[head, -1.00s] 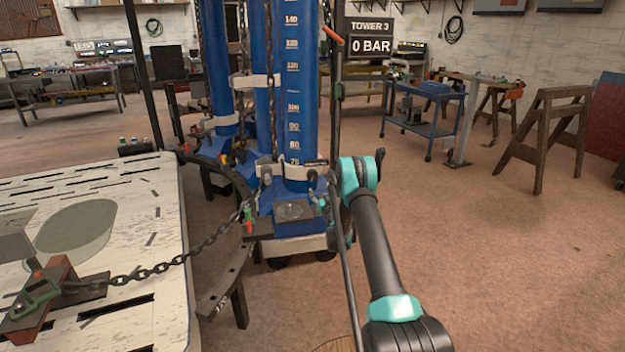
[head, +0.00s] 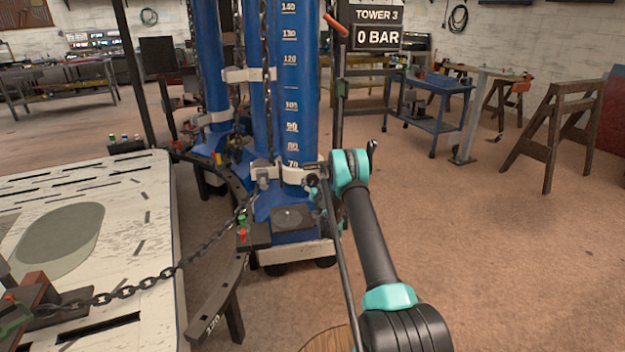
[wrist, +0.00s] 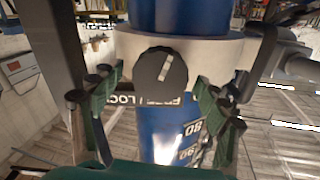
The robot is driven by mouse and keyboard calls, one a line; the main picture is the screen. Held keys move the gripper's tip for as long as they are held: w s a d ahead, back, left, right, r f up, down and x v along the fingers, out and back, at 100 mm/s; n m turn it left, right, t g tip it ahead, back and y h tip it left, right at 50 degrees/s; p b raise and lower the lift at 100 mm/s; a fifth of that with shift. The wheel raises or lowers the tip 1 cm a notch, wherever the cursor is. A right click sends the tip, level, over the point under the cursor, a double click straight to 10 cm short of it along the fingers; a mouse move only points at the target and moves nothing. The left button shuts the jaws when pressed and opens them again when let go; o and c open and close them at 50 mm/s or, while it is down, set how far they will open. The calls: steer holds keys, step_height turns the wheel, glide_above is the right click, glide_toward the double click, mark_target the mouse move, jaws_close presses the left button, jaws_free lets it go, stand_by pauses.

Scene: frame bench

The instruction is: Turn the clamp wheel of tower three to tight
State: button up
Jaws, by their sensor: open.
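The clamp wheel (wrist: 160,76) is a dark round knob with a white pointer line, on a pale collar (wrist: 215,50) around a blue tower. In the wrist view the line runs nearly upright, leaning slightly right at its top. A label below it (wrist: 150,99) is partly covered by the wheel; its letters seem to include LOCK. My gripper (wrist: 158,84) is open, its green fingers left and right of the wheel with gaps; I see no contact. In the head view the blue tower (head: 300,100) stands left of my arm, near the TOWER 3 sign (head: 376,15); my gripper is mostly hidden there.
The sign's lower panel (head: 376,38) reads 0 BAR. A slotted white table (head: 130,210) stands at left, with a chain (head: 150,280) running from it to the tower base. A curved dark rail (head: 215,300) lies in front. Floor at right is open before a wooden trestle (head: 550,135).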

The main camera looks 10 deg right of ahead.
steer(key=shift+w, duration=0.25)
steer(key=shift+c, duration=0.6)
steer(key=c, duration=1)
steer(key=shift+c, duration=0.2)
